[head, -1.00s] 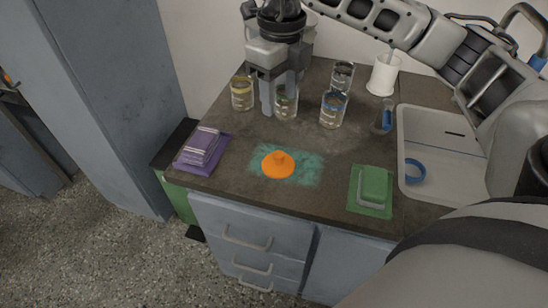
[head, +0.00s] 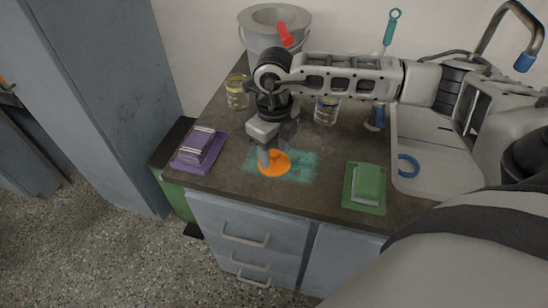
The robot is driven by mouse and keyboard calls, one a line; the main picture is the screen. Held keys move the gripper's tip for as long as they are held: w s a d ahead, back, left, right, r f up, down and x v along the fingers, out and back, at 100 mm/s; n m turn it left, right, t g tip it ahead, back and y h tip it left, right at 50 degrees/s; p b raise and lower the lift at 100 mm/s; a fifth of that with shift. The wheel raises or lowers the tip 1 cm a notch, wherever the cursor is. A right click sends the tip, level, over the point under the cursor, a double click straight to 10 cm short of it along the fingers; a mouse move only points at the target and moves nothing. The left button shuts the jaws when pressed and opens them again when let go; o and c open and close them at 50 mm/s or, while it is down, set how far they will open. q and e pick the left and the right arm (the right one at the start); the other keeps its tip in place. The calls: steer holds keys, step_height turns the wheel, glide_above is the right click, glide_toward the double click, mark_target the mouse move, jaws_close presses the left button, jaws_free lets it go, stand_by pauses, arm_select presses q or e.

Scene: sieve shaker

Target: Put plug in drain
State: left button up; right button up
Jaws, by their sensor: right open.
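The orange plug (head: 276,163) lies on a teal patch on the dark worktop, near its front edge. My right gripper (head: 268,157) points down at the plug with its jaws open. One finger overlaps the plug's left part in the picture; whether it touches cannot be told. The plug's knob is mostly hidden by the gripper. The white sink (head: 432,150) is set into the worktop at the right. A blue ring (head: 408,166) lies in its left front part, and appears to rim the drain. My left gripper is not in view.
Glass beakers (head: 237,91) (head: 327,108) stand behind. A grey bucket (head: 256,20) is at the back. A blue-tipped tap (head: 523,62) overhangs the sink.

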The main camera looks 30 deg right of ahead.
steer(key=shift+f, duration=0.4)
jaws_close()
steer(key=shift+r, duration=0.2)
